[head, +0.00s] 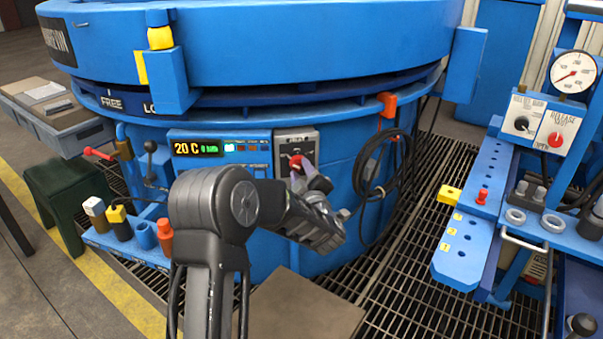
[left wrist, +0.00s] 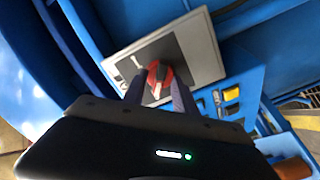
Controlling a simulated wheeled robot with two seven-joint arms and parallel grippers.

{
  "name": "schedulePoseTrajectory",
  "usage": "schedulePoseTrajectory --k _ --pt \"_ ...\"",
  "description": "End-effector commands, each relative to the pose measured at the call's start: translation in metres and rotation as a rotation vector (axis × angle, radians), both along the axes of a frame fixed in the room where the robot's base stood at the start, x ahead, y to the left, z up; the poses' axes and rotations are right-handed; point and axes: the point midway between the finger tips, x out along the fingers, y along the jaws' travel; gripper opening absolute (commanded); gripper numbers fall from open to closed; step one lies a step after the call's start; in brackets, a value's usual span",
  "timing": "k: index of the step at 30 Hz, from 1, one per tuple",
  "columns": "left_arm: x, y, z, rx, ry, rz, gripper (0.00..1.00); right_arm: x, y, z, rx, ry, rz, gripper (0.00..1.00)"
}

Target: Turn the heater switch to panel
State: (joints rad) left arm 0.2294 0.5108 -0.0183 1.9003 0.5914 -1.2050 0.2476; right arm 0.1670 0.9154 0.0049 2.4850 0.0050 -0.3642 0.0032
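The heater switch is a red knob (head: 295,161) on a black and light grey plate (head: 309,138) on the blue furnace wall, right of the lit display. My left gripper (head: 302,174) is right in front of it and partly covers the plate. In the left wrist view the red knob (left wrist: 157,74) shows between the two fingertips (left wrist: 156,88) of my left gripper. The fingers are apart, one on each side of the knob; I see no clear grip on it. The plate's small lettering is too blurred to read. My right gripper is not in view.
The display panel (head: 219,148) reads 20 C. A coiled black cable (head: 366,165) hangs on an orange hook (head: 387,104) to the right. Handles and bottles stand on a blue shelf (head: 125,250) at left. A blue bench (head: 476,225) with a gauge (head: 573,72) is at right.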

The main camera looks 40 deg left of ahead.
Motion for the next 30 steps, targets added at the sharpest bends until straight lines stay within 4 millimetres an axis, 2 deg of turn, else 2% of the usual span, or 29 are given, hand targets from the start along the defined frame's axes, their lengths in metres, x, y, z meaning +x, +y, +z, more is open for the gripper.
schedulePoseTrajectory --k 2,13,30 --pt "-0.0001 -0.0002 0.0001 0.000 0.000 0.000 0.31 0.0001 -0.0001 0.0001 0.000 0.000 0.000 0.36" --pt "-0.0002 -0.0005 0.0000 -0.001 -0.001 0.000 0.01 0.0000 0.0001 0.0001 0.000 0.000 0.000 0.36" --pt "-0.0003 -0.0005 -0.0001 0.005 0.006 0.000 0.00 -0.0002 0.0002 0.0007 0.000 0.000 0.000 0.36"
